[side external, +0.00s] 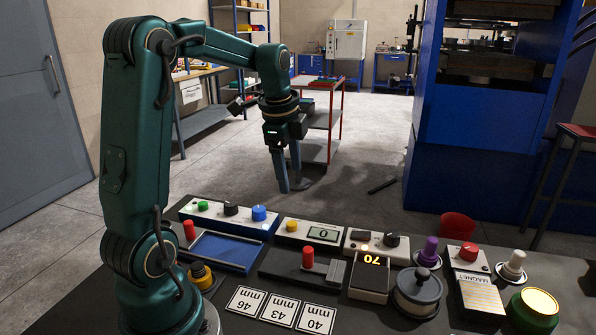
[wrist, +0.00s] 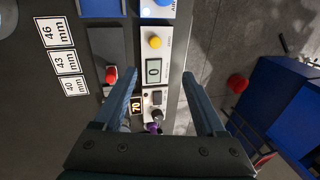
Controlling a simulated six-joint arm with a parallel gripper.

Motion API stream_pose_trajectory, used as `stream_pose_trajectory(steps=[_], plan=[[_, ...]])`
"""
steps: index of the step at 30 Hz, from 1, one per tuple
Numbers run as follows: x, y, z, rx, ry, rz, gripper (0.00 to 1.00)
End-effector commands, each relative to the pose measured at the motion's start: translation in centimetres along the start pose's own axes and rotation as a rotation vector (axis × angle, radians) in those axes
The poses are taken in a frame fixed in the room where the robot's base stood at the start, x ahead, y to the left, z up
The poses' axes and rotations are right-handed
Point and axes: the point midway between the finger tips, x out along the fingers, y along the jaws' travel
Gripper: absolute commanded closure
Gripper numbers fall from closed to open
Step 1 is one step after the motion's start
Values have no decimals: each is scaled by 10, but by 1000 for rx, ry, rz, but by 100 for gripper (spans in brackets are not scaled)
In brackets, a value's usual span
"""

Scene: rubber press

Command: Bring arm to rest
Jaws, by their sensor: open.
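My green arm stands at the left of the bench in the side external view. My gripper (side external: 291,186) points down, with its two fingers apart and nothing between them. In that view it appears above and behind the row of control boxes, clear of the bench top. In the wrist view my gripper (wrist: 164,75) also shows open, its fingers on either side of a box with a display reading 0 (wrist: 154,70). The floor shows beyond the right finger.
A blue press (side external: 480,150) stands behind at right. A red trolley (side external: 322,118) stands behind the gripper.

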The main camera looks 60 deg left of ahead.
Motion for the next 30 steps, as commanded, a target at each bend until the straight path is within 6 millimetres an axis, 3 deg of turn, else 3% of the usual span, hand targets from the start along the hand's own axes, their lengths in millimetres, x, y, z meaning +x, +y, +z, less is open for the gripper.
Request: stream_pose_trajectory(steps=[3, 9, 14, 18, 24, 30], plan=[[-31, 32, -36, 8, 53, -67, 27], [-62, 96, -67, -96, 168, -128, 27], [-71, 150, -74, -265, 278, -124, 27], [-62, 188, -68, -495, 346, -71, 27], [-46, 202, -59, -788, 328, -1, 27], [-47, 201, -60, -855, 335, 7, 27]])
